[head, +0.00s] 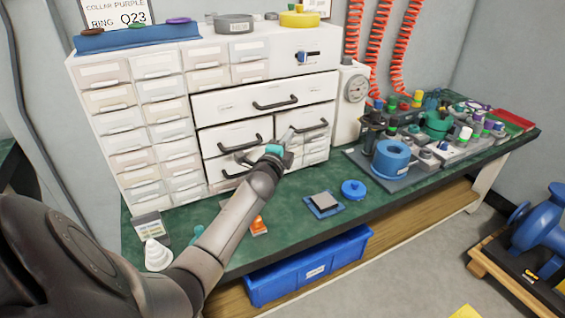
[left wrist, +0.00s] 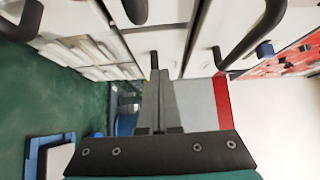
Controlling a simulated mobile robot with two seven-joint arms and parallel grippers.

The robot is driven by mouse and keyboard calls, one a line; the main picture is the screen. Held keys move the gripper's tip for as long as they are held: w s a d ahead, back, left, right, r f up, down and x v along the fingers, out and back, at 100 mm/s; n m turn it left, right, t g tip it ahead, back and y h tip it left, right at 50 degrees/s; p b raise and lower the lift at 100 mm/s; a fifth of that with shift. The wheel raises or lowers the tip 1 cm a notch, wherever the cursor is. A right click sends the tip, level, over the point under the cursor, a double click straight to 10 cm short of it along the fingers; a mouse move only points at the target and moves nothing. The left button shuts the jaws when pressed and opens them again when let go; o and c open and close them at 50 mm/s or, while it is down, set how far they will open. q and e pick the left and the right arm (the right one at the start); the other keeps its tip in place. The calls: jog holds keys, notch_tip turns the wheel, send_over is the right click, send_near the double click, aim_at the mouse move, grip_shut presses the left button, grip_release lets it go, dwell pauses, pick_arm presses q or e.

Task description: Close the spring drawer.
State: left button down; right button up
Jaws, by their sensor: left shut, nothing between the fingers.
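The white drawer cabinet (head: 205,95) stands at the back of the green bench. Its larger fronts include a wide drawer (head: 235,104), a left drawer (head: 222,136) and a right drawer (head: 314,124), all with black bar handles. I cannot read which label names the spring drawer. My left gripper (head: 289,137) is shut and empty in front of the lower right drawers, hiding part of them. In the left wrist view its closed fingers (left wrist: 155,85) point at pale fronts with dark handles (left wrist: 255,35). Whether the fingertips touch a front is unclear. My right gripper is not in view.
A grey pad on a blue base (head: 324,202) and a blue round part (head: 353,189) lie on the bench (head: 290,228). Blue fixtures (head: 390,157) and several small parts crowd its right side. A blue bin (head: 310,268) sits below. A white cone (head: 157,254) is front left.

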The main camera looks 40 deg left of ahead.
pick_arm(q)
jog(key=p+v, duration=0.3)
jog(key=v, duration=0.7)
jog(key=shift+d, duration=0.15)
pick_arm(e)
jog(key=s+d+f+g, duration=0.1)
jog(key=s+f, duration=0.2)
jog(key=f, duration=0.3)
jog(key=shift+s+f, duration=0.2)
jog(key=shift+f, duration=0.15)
pick_arm(q)
jog(key=shift+d+f, duration=0.1)
jog(key=shift+f, duration=0.1)
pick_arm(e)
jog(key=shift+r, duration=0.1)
